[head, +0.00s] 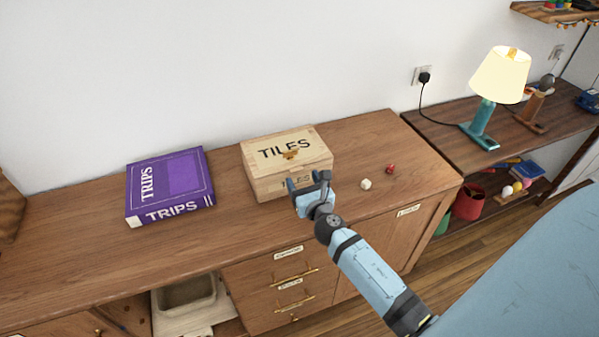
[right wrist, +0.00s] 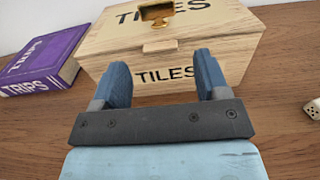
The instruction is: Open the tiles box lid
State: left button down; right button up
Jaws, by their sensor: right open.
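The tiles box (head: 262,150) is a pale wooden box with TILES lettered on its lid and front. It sits on the wooden cabinet top with its lid closed. My right gripper (head: 307,182) is open and empty, close in front of the box. In the right wrist view its blue fingers (right wrist: 165,82) stand either side of the front TILES lettering, below the clasp. I cannot tell whether they touch the box. My left gripper is not in view.
A purple TRIPS book (head: 178,180) lies left of the box. A white die (head: 366,184) and a red die (head: 390,168) lie to its right. A lit lamp (head: 497,80) stands on the shelf unit at the right. The cabinet top (head: 70,240) is clear at the left.

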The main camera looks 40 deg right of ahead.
jog(key=shift+x, duration=1.5)
jog(key=shift+c, duration=0.5)
